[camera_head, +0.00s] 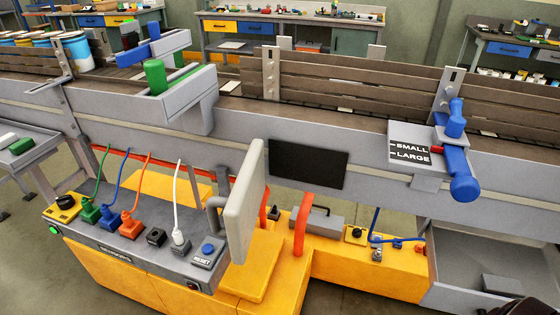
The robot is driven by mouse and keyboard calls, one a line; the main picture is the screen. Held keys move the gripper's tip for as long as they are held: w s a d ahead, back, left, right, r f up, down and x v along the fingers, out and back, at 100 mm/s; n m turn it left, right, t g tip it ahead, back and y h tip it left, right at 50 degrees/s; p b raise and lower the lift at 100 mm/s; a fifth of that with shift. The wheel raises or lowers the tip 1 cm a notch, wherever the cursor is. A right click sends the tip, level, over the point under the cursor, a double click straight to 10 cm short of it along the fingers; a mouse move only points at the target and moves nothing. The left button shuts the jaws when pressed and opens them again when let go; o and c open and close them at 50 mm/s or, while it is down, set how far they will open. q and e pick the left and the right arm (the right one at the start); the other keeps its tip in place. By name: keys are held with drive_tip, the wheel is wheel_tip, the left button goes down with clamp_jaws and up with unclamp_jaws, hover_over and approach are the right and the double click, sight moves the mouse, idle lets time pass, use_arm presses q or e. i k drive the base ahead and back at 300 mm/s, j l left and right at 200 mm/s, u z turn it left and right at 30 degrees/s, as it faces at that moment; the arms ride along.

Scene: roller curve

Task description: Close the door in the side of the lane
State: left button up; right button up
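The lane's long grey side wall (235,152) runs across the view below the wooden slats. My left gripper is out of view.
A yellow and grey control bench (130,265) with plugs and cables stands in front. A pale upright panel (247,205) rises from it. A blue handle (460,175) sits beside a SMALL/LARGE plate (408,152) at the right. A grey bin (480,265) lies below it.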

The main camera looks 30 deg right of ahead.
sight(243, 208)
drive_tip(key=i+j+z, duration=0.25)
drive_tip(key=z, duration=0.25)
drive_tip(key=i+j+z, duration=0.2)
drive_tip(key=j+z, duration=0.3)
drive_tip(key=i+j+z, duration=0.15)
drive_tip(key=j+z, duration=0.15)
drive_tip(key=z, duration=0.15)
drive_tip(key=j+z, duration=0.5)
